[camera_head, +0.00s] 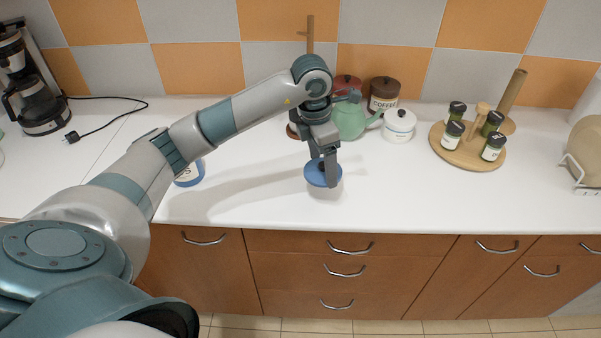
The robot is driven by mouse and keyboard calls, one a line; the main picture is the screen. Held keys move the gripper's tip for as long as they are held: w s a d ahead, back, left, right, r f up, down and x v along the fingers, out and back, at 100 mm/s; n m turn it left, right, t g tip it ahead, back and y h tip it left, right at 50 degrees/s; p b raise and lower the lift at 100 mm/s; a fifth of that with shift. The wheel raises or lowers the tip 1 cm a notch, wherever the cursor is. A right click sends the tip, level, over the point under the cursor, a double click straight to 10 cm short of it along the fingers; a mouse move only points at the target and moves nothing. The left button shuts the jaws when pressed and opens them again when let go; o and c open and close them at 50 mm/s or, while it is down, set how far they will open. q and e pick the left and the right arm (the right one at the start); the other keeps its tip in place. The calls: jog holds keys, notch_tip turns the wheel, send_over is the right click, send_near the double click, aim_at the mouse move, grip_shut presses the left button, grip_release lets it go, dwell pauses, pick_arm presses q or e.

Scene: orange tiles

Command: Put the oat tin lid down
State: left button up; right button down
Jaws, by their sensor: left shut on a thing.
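My left gripper (323,170) points down over the middle of the white counter, shut on the knob of the blue oat tin lid (313,175). The lid is roughly level, with a soft grey shadow just below it, so it seems to be slightly above the counter. The gripper fingers hide part of the lid. A blue and white tin (188,181) with a label, seemingly the oat tin, stands to the left on the counter. My left arm hides much of it. My right gripper is not in view.
Behind the gripper stand a green teapot (349,121), a brown coffee tin (384,92) and a white lidded pot (399,124). A round wooden rack (463,158) with spice jars is at right. A coffee maker (38,105) is at far left. The counter right of the lid is clear.

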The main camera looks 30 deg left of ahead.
pick_arm(q)
jog(key=a+f, duration=0.1)
jog(key=a+f+p, duration=0.1)
jog(key=a, duration=0.1)
jog(key=s+a+f+p, duration=0.1)
jog(key=a, duration=0.1)
jog(key=shift+a, duration=0.15)
jog(key=shift+a+f, duration=0.25)
notch_tip(320, 180, down, 3)
jog(key=shift+r+p, duration=0.1)
jog(key=shift+p, duration=0.9)
jog(key=shift+f, duration=0.6)
